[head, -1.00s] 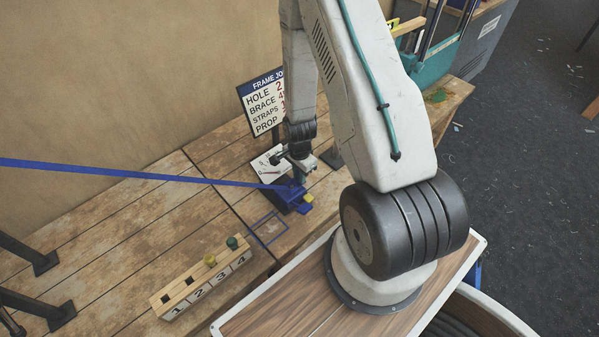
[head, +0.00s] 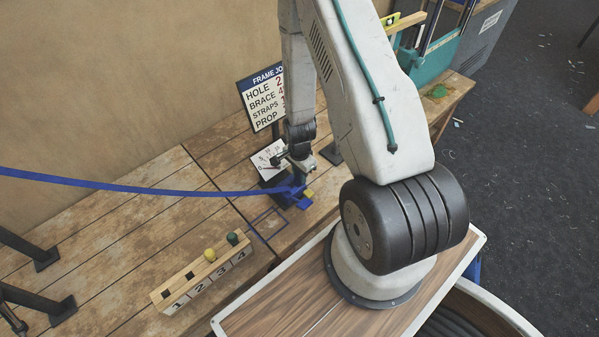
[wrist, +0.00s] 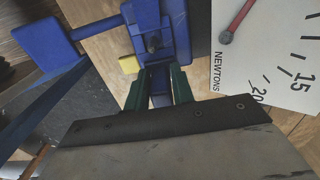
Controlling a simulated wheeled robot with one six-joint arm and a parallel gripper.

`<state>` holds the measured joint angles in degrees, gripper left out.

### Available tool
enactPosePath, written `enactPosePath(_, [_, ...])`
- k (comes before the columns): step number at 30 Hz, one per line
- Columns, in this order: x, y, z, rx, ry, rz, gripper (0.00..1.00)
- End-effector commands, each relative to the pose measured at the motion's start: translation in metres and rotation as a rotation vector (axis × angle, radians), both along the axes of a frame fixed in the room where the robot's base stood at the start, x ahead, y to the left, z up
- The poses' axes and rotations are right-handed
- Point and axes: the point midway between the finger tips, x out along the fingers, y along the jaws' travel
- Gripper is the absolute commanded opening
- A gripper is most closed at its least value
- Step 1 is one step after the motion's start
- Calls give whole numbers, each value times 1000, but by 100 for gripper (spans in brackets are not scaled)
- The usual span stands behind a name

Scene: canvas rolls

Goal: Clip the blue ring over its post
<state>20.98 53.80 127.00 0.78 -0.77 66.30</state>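A blue buckle-like fitting (head: 297,194) with a yellow tab stands on the bench at the end of a blue strap (head: 150,191). In the wrist view, the blue fitting (wrist: 152,38) has a dark bolt in its middle and the yellow tab (wrist: 129,64) beside it. My gripper (head: 297,178) is down at the fitting. Its green fingers (wrist: 158,84) lie on both sides of a narrow blue part of the fitting and appear closed on it. I cannot make out a separate ring or its post; the gripper and fitting may hide them.
A white dial marked NEWTONS (wrist: 265,50) with a red needle is close beside the gripper. A numbered block (head: 205,273) with a yellow and a green peg stands at the front. A sign (head: 263,100) stands behind. A blue outlined rectangle (head: 268,224) on the bench is empty.

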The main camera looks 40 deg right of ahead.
Motion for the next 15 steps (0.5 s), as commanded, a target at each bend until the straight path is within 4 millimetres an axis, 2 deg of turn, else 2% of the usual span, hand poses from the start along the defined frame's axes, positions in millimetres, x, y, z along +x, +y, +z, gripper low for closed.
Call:
enactPosePath(1, [0, 0, 0, 0, -1, 0, 39])
enactPosePath(2, [0, 0, 0, 0, -1, 0, 45])
enactPosePath(11, [1, 0, 2, 0, -1, 0, 45])
enactPosePath(15, [1, -1, 15, -1, -4, 0, 45])
